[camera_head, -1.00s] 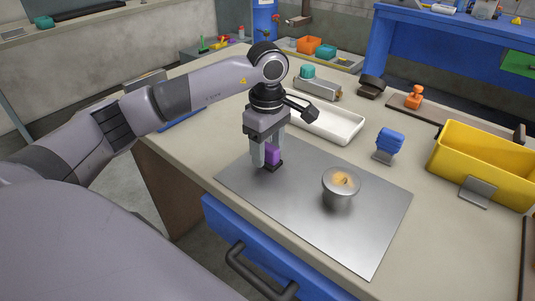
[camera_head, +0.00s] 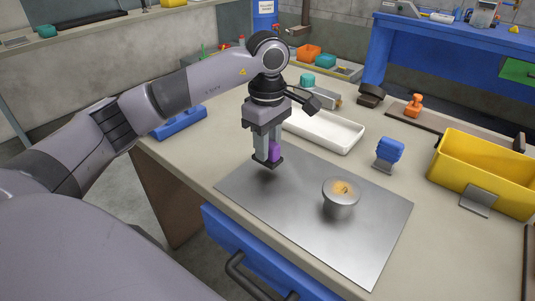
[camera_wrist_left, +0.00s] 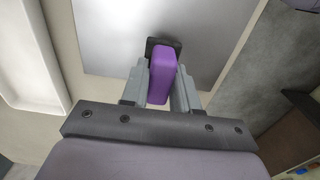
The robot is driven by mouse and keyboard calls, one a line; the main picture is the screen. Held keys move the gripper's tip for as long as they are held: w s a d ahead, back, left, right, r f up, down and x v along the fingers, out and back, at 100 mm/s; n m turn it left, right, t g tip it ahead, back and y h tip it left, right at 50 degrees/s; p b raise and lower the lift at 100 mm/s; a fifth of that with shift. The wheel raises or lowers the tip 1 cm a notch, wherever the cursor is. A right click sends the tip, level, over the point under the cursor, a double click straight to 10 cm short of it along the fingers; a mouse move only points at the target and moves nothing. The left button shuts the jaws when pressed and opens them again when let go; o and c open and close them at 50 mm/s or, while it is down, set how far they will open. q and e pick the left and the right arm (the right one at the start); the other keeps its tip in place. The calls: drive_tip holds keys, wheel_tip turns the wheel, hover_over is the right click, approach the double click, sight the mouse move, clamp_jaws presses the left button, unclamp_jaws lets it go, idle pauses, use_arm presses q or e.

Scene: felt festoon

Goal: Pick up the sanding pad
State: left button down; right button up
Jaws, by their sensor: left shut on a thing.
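The sanding pad (camera_head: 274,151) has a purple grip block on a dark flat base. In the left wrist view, the purple block (camera_wrist_left: 161,75) sits between the two grey fingers, with part of the dark base showing at its far end. My left gripper (camera_head: 267,158) points down and is shut on the sanding pad. It holds the pad a little above the left part of the metal sheet (camera_head: 300,225), with a shadow below. My right gripper is in neither view.
A round metal piece with an orange-lit top (camera_head: 341,196) stands on the sheet to the right. A white tray (camera_head: 340,140) lies behind the gripper. A blue-topped tool (camera_head: 390,150) and a yellow bin (camera_head: 485,165) stand further right. The sheet's front part is clear.

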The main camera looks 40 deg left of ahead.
use_arm(q)
wheel_tip(320, 180, up, 16)
drive_tip(key=p, duration=0.3)
drive_tip(key=shift+r, duration=0.25)
